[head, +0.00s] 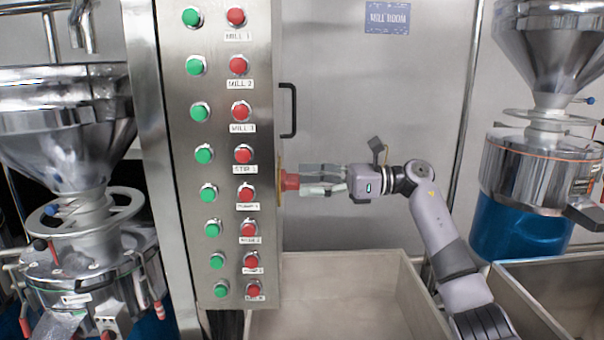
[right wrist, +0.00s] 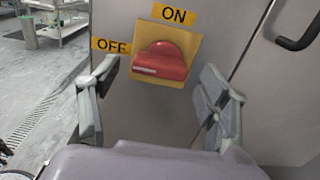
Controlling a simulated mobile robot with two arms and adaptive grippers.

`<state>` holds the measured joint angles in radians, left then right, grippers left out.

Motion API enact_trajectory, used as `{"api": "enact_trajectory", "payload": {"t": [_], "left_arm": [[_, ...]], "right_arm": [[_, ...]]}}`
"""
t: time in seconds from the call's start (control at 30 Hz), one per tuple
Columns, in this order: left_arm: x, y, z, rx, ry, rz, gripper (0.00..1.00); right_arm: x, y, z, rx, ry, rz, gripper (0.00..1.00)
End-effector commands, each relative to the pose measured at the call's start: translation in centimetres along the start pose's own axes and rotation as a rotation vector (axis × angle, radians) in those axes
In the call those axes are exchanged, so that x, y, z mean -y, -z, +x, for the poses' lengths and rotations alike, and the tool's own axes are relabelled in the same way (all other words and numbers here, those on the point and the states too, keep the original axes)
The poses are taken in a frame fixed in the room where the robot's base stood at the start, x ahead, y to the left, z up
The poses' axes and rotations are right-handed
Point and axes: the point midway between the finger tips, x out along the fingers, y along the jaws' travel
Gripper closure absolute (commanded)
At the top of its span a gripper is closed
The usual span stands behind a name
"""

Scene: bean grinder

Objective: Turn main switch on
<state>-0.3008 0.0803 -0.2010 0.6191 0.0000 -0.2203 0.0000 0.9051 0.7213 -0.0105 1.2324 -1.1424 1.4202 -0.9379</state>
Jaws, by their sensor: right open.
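The main switch is a red rotary knob (right wrist: 162,62) on a yellow plate (right wrist: 194,45), fixed to the side of the metal control panel (head: 218,130). In the right wrist view an ON label (right wrist: 174,14) is above it and an OFF label (right wrist: 112,44) to its left. A white mark on the knob faces the lower left, on the OFF side. The knob also shows at the panel's right edge in the head view (head: 290,181). My right gripper (head: 308,180) is open, its fingers on either side of the knob; contact is unclear. My left gripper is not in view.
The panel front carries rows of green (head: 199,112) and red (head: 241,110) buttons. A black door handle (head: 288,110) is above the knob. Open metal bins (head: 335,262) lie below my right arm. Mills with steel hoppers stand left (head: 62,110) and right (head: 555,55).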

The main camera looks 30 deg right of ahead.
Motion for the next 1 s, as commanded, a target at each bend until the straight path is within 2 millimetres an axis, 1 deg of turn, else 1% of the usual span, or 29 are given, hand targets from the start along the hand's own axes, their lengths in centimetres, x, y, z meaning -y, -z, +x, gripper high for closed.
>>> {"api": "enact_trajectory", "payload": {"t": [0.03,0.13,0.47,1.0], "left_arm": [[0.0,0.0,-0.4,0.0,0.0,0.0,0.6],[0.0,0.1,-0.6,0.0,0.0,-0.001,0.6],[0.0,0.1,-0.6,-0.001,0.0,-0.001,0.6],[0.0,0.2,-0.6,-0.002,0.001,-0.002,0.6]], "right_arm": [[0.0,-0.2,0.6,0.001,-0.002,0.0,0.3],[0.0,-0.1,1.4,0.0,0.0,0.0,0.3],[0.0,0.0,1.7,0.0,0.0,-0.001,0.3],[0.0,0.0,1.6,0.0,0.001,-0.001,0.65]]}}
